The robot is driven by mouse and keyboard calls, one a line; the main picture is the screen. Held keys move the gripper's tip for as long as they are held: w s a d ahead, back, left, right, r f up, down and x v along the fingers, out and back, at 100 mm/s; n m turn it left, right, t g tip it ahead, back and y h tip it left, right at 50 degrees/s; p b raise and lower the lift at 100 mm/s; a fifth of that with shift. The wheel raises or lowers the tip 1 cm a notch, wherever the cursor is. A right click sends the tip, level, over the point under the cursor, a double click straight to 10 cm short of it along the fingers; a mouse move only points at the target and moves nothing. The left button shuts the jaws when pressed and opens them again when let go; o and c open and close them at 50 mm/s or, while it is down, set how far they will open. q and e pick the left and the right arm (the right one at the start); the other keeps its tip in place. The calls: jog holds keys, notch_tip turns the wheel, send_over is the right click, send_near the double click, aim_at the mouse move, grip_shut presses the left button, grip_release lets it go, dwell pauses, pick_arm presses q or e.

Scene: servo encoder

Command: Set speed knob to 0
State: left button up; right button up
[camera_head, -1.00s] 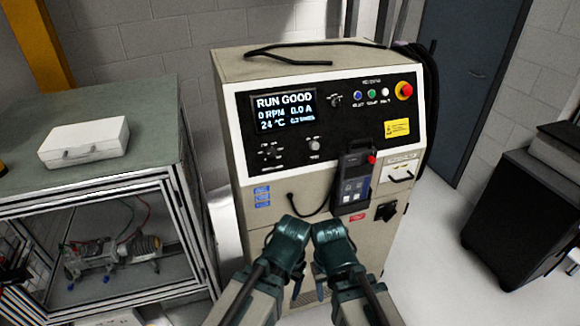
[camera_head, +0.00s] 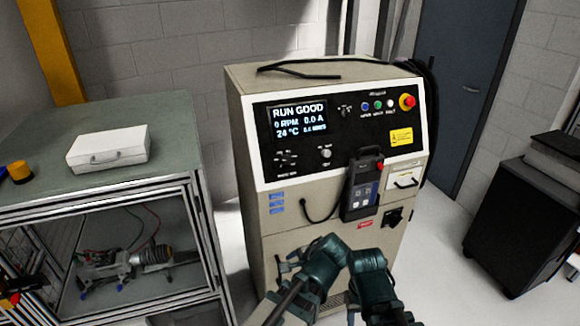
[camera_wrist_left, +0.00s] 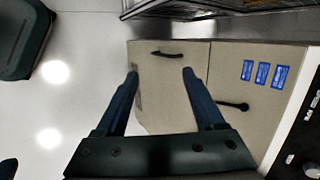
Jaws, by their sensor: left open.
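The control cabinet's black panel (camera_head: 300,185) faces me in the head view. A pale round knob (camera_head: 326,153) sits below the display, and a dial with marks around it (camera_head: 287,159) is to its left. Their labels are too small to read, so I cannot tell which is the speed knob. The display (camera_head: 299,121) reads RUN GOOD, 0 RPM, 0.0 A, 24 °C. My left gripper (camera_head: 282,264) is low in front of the cabinet, below the panel and apart from the knobs. In the left wrist view it (camera_wrist_left: 162,80) is open and empty. My right gripper cannot be made out.
A handheld pendant (camera_head: 362,188) hangs on the cabinet front with a looping cable. A red emergency button (camera_head: 407,101) is at the panel's upper right. A glass-sided bench (camera_head: 70,185) with a white case (camera_head: 108,148) stands left. A black cabinet (camera_head: 515,220) stands right.

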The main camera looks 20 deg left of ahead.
pick_arm(q)
jog(key=w+a+r+m+t+y+b, duration=0.1)
jog(key=w+a+r+m+t+y, duration=0.35)
jog(key=w+r+m, duration=0.4)
jog(key=m+t, duration=0.7)
jog(key=m, duration=0.4)
send_near(287, 161)
jog(key=shift+n+g, duration=0.25)
jog(key=b+x, duration=0.1)
jog(key=x, duration=0.7)
jog(key=shift+w+a+r, duration=0.1)
jog(key=shift+w+r, duration=0.05)
jog(key=shift+w, duration=0.1)
grip_shut()
